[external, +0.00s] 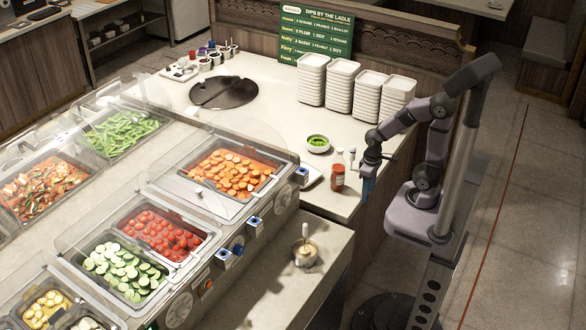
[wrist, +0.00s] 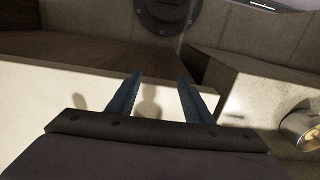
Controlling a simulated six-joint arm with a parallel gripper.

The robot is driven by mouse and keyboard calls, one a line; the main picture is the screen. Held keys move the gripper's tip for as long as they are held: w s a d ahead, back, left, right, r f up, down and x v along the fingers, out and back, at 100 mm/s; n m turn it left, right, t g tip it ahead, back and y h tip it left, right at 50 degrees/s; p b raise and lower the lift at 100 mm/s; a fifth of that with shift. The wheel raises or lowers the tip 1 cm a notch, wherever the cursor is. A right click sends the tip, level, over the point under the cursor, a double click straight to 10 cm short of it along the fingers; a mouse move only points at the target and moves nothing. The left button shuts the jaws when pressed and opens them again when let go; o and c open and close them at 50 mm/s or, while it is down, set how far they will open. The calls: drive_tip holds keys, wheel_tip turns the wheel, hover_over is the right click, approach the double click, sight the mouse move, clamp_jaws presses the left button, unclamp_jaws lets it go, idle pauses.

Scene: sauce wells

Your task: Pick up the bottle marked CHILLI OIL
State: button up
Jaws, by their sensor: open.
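A red-brown bottle (external: 338,179) stands upright near the right edge of the counter in the external view. Its label is too small to read, so I cannot tell whether it is the CHILLI OIL. Two small slim bottles, one (external: 351,156) to the right of the other, stand just behind it; their markings are also unreadable. My gripper (external: 368,187) points down at the counter edge, just right of the red-brown bottle and apart from it. In the wrist view the blue fingers (wrist: 159,92) are open with nothing between them. No bottle shows in the wrist view.
A green-filled bowl (external: 318,143) and stacks of white dishes (external: 343,88) stand behind the bottles. A metal pot (external: 305,253) sits on the lower counter; a metal cylinder (wrist: 302,131) shows at the wrist view's right. Food bins with clear covers fill the left.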

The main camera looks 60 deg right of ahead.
sight(342, 154)
drive_tip(key=s+d+r+n+g+h+p, duration=0.3)
drive_tip(key=d+r+n+h+p, duration=0.45)
drive_tip(key=n+h, duration=0.25)
drive_tip(key=w+r+n+t+h+p, duration=0.2)
drive_tip(key=w+r+n+t+h, duration=0.2)
drive_tip(key=w+r+n+t, duration=0.15)
drive_tip(key=w+a+n+t, duration=0.6)
drive_tip(key=n+t, duration=0.1)
drive_tip(key=w+a+n+t+y, duration=0.1)
drive_tip(key=w+a+n+t, duration=0.2)
drive_tip(key=shift+w+a+r+n+p, duration=0.1)
drive_tip(key=shift+w+r+n+p, duration=0.05)
drive_tip(key=shift+r+n+p, duration=0.15)
drive_tip(key=shift+f+n, duration=0.25)
drive_tip(key=shift+f, duration=0.2)
drive_tip(key=shift+w+d+r, duration=0.1)
drive_tip(key=shift+w+d, duration=0.15)
drive_tip(key=shift+d, duration=0.2)
drive_tip(key=shift+w+d+p, duration=0.45)
drive_tip(key=shift+w, duration=0.05)
drive_tip(key=shift+w+d+r+p, duration=0.1)
drive_tip(key=shift+w+d+p, duration=0.2)
drive_tip(key=shift+p, duration=0.1)
drive_tip(key=p+x, duration=0.1)
drive_tip(key=x, duration=0.2)
drive_tip(key=shift+w+a+p, duration=0.1)
drive_tip(key=shift+p, duration=0.25)
drive_tip(key=shift+w+d, duration=0.45)
drive_tip(key=shift+w, duration=0.05)
